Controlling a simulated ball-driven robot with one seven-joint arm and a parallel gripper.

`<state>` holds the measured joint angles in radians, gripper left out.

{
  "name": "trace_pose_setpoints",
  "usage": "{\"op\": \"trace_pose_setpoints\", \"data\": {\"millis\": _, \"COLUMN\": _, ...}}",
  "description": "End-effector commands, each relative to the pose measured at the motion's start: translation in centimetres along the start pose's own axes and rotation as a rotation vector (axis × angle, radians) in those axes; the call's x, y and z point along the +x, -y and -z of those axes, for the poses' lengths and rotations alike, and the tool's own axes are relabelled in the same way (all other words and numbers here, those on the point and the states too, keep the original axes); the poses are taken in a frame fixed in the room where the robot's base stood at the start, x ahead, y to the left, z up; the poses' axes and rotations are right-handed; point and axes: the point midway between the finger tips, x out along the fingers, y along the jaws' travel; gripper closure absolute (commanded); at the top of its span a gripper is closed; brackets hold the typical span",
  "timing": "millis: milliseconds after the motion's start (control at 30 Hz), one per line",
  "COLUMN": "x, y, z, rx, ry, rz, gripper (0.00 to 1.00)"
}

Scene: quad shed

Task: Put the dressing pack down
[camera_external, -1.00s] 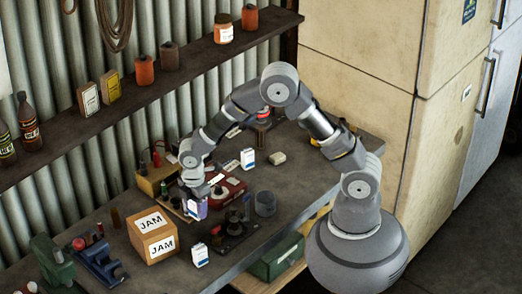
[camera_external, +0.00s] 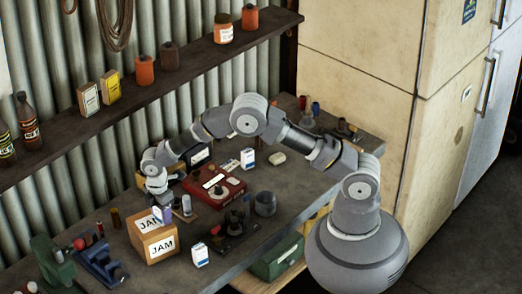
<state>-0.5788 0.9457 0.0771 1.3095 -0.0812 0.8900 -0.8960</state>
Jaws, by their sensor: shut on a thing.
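The dressing pack (camera_external: 162,215), a small white and purple pack, is in my gripper (camera_external: 160,203), which is shut on it. The pack is upright and overlaps the top of the cardboard JAM box (camera_external: 163,247) in the picture. I cannot tell whether it touches the box or hangs just above it. My gripper's fingers are small here and partly hidden by the wrist.
Two white and blue packs stand on the bench, one in front (camera_external: 200,255) and one further back (camera_external: 248,159). A red case (camera_external: 228,190), a grey cup (camera_external: 265,204) and a blue vice (camera_external: 100,262) are nearby. A shelf (camera_external: 150,95) runs behind.

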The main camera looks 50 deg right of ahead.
Motion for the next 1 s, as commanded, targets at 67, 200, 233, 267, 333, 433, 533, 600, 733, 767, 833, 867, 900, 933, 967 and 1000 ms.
{"op": "trace_pose_setpoints", "data": {"millis": 67, "x": 0.1, "y": 0.0, "z": 0.0, "rx": 0.0, "ry": 0.0, "rz": 0.0, "gripper": 0.8}}
{"op": "trace_pose_setpoints", "data": {"millis": 200, "x": 0.3, "y": 0.0, "z": 0.0, "rx": 0.0, "ry": 0.0, "rz": 0.0, "gripper": 0.38}}
{"op": "trace_pose_setpoints", "data": {"millis": 233, "x": 0.3, "y": 0.0, "z": 0.0, "rx": 0.0, "ry": 0.0, "rz": 0.0, "gripper": 0.31}}
{"op": "trace_pose_setpoints", "data": {"millis": 267, "x": 0.3, "y": 0.0, "z": 0.0, "rx": 0.0, "ry": 0.0, "rz": 0.0, "gripper": 0.26}}
{"op": "trace_pose_setpoints", "data": {"millis": 333, "x": 0.3, "y": 0.0, "z": 0.0, "rx": 0.0, "ry": 0.0, "rz": 0.0, "gripper": 0.26}}
{"op": "trace_pose_setpoints", "data": {"millis": 433, "x": 0.3, "y": 0.0, "z": 0.0, "rx": 0.0, "ry": 0.0, "rz": 0.0, "gripper": 0.26}}
{"op": "trace_pose_setpoints", "data": {"millis": 533, "x": 0.2, "y": 0.0, "z": 0.0, "rx": 0.0, "ry": 0.0, "rz": 0.0, "gripper": 0.26}}
{"op": "trace_pose_setpoints", "data": {"millis": 600, "x": -0.2, "y": 0.0, "z": 0.0, "rx": 0.0, "ry": 0.0, "rz": -0.001, "gripper": 0.26}}
{"op": "trace_pose_setpoints", "data": {"millis": 733, "x": -2.1, "y": -0.1, "z": 0.0, "rx": 0.0, "ry": -0.003, "rz": -0.003, "gripper": 0.26}}
{"op": "trace_pose_setpoints", "data": {"millis": 767, "x": -2.7, "y": -0.1, "z": 0.0, "rx": 0.0, "ry": -0.002, "rz": -0.003, "gripper": 0.26}}
{"op": "trace_pose_setpoints", "data": {"millis": 833, "x": -4.5, "y": -0.1, "z": 0.0, "rx": 0.001, "ry": -0.003, "rz": -0.004, "gripper": 0.26}}
{"op": "trace_pose_setpoints", "data": {"millis": 867, "x": -5.2, "y": -0.1, "z": 0.0, "rx": 0.001, "ry": -0.002, "rz": -0.004, "gripper": 0.26}}
{"op": "trace_pose_setpoints", "data": {"millis": 900, "x": -6.2, "y": -0.1, "z": 0.0, "rx": 0.001, "ry": -0.003, "rz": -0.004, "gripper": 0.26}}
{"op": "trace_pose_setpoints", "data": {"millis": 933, "x": -7.0, "y": -0.1, "z": 0.0, "rx": 0.001, "ry": -0.003, "rz": -0.004, "gripper": 0.26}}
{"op": "trace_pose_setpoints", "data": {"millis": 967, "x": -7.6, "y": -0.1, "z": 0.0, "rx": 0.001, "ry": -0.003, "rz": -0.004, "gripper": 0.26}}
{"op": "trace_pose_setpoints", "data": {"millis": 1000, "x": -8.5, "y": -0.1, "z": 0.0, "rx": 0.001, "ry": -0.002, "rz": -0.002, "gripper": 0.26}}
